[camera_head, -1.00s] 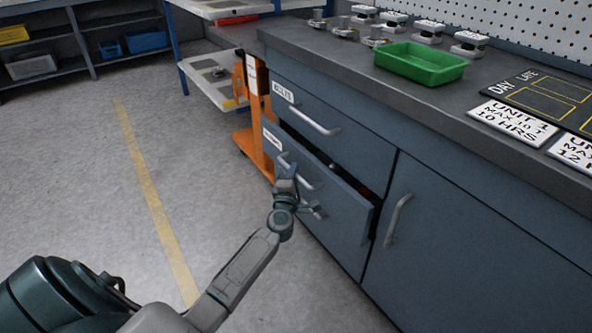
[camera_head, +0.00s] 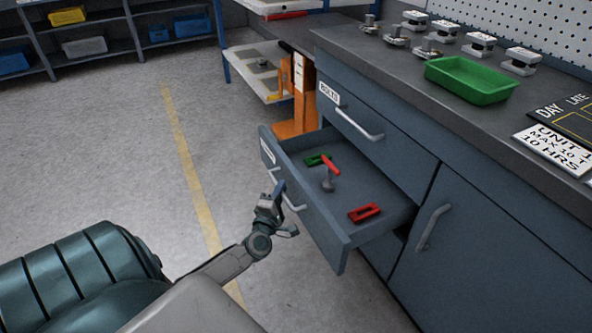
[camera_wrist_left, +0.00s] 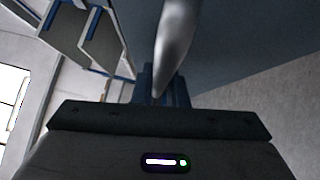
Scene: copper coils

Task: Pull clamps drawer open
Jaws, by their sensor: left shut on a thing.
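The clamps drawer (camera_head: 338,240) is the lower drawer of the blue-grey cabinet and stands well open. Inside it lie a green and red clamp (camera_head: 328,163) with a grey foot and a red clamp (camera_head: 365,212). Its label is too small to read. My left gripper (camera_head: 281,193) is at the drawer's front, shut on the drawer's bar handle (camera_head: 293,204). In the left wrist view the handle (camera_wrist_left: 176,35) runs down between the fingers (camera_wrist_left: 163,88). My right gripper is not in view.
The drawer above, labelled BOLTS (camera_head: 329,93), is closed. A cupboard door with a handle (camera_head: 432,226) is at the right. A green tray (camera_head: 470,80) sits on the worktop. An orange stand (camera_head: 298,100) is behind the open drawer. The floor at left is clear.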

